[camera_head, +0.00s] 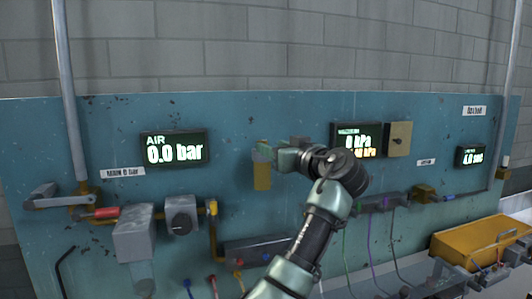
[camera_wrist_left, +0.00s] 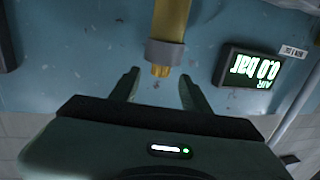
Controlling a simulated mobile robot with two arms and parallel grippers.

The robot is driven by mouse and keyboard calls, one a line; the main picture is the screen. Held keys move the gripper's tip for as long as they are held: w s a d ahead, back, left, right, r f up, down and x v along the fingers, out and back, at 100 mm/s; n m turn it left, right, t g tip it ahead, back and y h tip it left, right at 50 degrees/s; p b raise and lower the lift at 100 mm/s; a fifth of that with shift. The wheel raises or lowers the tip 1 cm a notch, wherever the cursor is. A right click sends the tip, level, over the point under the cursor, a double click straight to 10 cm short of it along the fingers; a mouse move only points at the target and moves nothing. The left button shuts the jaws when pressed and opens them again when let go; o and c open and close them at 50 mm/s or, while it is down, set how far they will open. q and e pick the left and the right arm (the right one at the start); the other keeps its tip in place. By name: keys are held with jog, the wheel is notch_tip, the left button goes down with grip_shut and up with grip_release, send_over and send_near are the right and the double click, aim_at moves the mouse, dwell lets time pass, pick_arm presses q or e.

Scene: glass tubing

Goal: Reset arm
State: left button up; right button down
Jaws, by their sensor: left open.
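My left gripper (camera_head: 270,152) reaches in front of the blue panel (camera_head: 240,120), its arm rising from the bottom centre. In the left wrist view, the gripper (camera_wrist_left: 160,76) is open, with its two fingers apart and nothing held between them. A yellow tube-like piece (camera_wrist_left: 171,18) with a grey collar (camera_wrist_left: 165,53) ends near the gap between the fingertips; I cannot tell whether they touch it. In the head view a yellow piece (camera_head: 262,178) shows just below the gripper. My right gripper is not in view.
The panel carries an AIR display (camera_head: 174,148) reading 0.0 bar, a kPa display (camera_head: 355,140) partly behind my arm, and a grey valve block (camera_head: 134,235). A red-handled fitting (camera_head: 107,212) and vertical pipe (camera_head: 68,90) are at left. A yellow bin (camera_head: 480,240) stands at lower right.

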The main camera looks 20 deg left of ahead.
pick_arm(q)
jog(key=shift+v, duration=0.95)
jog(key=shift+a, duration=0.1)
